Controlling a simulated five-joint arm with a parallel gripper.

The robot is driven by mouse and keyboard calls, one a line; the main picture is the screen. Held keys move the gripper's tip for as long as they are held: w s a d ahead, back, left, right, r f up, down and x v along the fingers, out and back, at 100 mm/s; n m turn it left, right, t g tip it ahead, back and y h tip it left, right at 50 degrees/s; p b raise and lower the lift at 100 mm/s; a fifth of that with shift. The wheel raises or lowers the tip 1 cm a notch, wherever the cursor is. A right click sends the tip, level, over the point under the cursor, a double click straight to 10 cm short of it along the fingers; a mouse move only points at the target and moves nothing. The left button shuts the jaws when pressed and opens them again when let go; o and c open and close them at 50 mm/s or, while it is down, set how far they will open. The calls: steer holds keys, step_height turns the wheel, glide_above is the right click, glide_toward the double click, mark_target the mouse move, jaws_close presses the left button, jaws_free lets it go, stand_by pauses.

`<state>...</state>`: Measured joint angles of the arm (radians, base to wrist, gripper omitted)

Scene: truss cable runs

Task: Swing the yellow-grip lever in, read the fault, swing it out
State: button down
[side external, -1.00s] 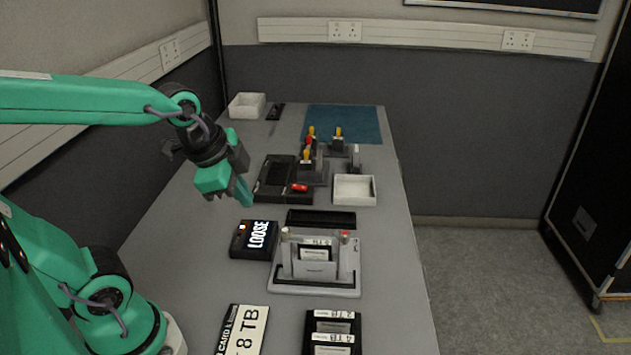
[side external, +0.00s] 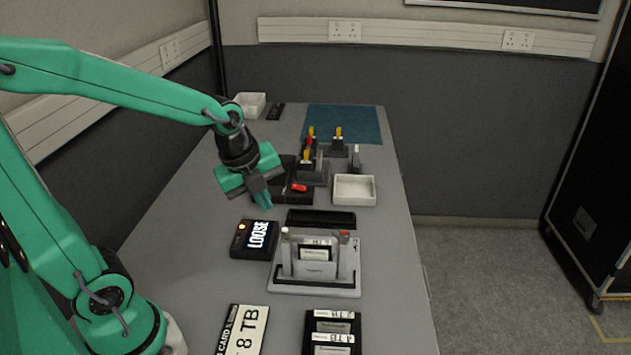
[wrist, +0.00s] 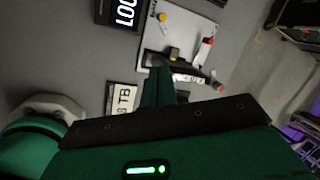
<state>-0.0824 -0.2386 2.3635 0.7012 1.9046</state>
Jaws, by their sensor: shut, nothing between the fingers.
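A pale grey fixture (side external: 343,285) stands in the middle of the table with a card-like block (side external: 314,254) upright in it. A post with a pale top (side external: 285,233) is at its left and a red-tipped one (side external: 345,234) at its right. A black display box (side external: 254,240) reads LOOSE, with an amber light lit. My gripper (side external: 264,202) is shut and empty, in the air behind the display box and fixture.
Several yellow-topped posts (side external: 306,157) on dark blocks stand farther back, beside a white tray (side external: 354,190). A black bar (side external: 321,220) lies behind the fixture. An 8 TB sign (side external: 243,330) and dark labelled cartridges (side external: 332,330) lie in front. The table's right edge is clear.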

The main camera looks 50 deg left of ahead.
steer(key=w+a+f+m, duration=0.1)
steer(key=f+m, duration=0.1)
steer(key=m, duration=0.3)
steer(key=w+f+m+g, duration=0.1)
steer(key=w+f+m, duration=0.1)
steer(key=m, duration=0.3)
steer(key=shift+w+a+f, duration=0.15)
steer(key=shift+a+f, duration=0.2)
steer(key=shift+f, duration=0.35)
steer(key=shift+f, duration=0.15)
steer(key=shift+a+x, duration=0.15)
steer(key=shift+x, duration=2.25)
steer(key=shift+a+x, duration=0.2)
steer(key=shift+x, duration=2.25)
